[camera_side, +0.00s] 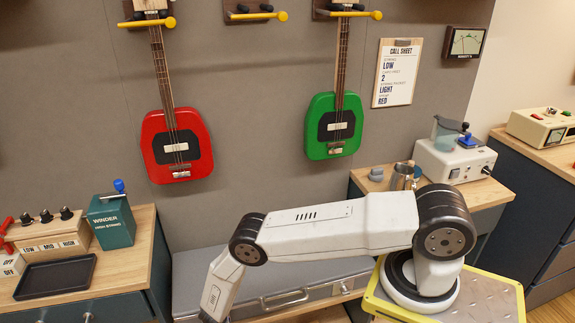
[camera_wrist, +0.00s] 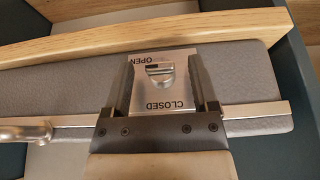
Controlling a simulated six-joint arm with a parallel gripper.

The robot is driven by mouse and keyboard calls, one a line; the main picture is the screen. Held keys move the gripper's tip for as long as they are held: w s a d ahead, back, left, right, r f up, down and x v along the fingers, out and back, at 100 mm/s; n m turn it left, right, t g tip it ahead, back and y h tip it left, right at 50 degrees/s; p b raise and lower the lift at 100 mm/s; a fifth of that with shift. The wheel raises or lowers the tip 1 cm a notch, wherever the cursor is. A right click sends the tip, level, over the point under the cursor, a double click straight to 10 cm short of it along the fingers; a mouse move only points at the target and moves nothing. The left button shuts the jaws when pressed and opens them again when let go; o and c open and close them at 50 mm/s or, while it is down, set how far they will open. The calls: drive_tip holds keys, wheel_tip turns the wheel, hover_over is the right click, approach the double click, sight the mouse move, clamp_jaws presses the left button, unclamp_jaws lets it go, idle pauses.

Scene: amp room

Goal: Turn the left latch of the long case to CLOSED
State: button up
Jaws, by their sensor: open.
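The long grey case (camera_wrist: 60,90) runs across the wrist view; in the side view the case (camera_side: 200,262) lies low, partly behind my arm. A silver plate (camera_wrist: 148,100) on it carries the words OPEN and CLOSED, upside down in the wrist view. The latch (camera_wrist: 160,73), a small silver knob, sits on the plate's upper part near the OPEN label, its bar lying roughly crosswise. My gripper (camera_wrist: 161,66) is open, with one dark finger on each side of the latch and a gap on both sides. In the side view the fingertips are out of frame.
A wooden rail (camera_wrist: 150,34) runs just beyond the case in the wrist view. The case's metal handle (camera_wrist: 25,132) is at the left. In the side view, a bench with a green winder box (camera_side: 110,222) and a dark tray (camera_side: 55,277) stands left of my arm.

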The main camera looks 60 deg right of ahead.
clamp_jaws()
drive_tip(key=shift+w+g+h, duration=0.25)
drive_tip(key=shift+g+h, duration=0.05)
drive_tip(key=shift+h, duration=0.1)
drive_tip(key=shift+w+n+g+h, duration=0.2)
drive_tip(key=shift+n+g+h, duration=0.1)
drive_tip(key=shift+g+h, duration=0.55)
drive_tip(key=shift+s+a+g+h, duration=0.1)
drive_tip(key=shift+a+g+h, duration=0.1)
drive_tip(key=shift+g+h, duration=0.05)
idle(0.4)
drive_tip(key=shift+a, duration=0.1)
unclamp_jaws()
drive_tip(key=shift+s, duration=0.1)
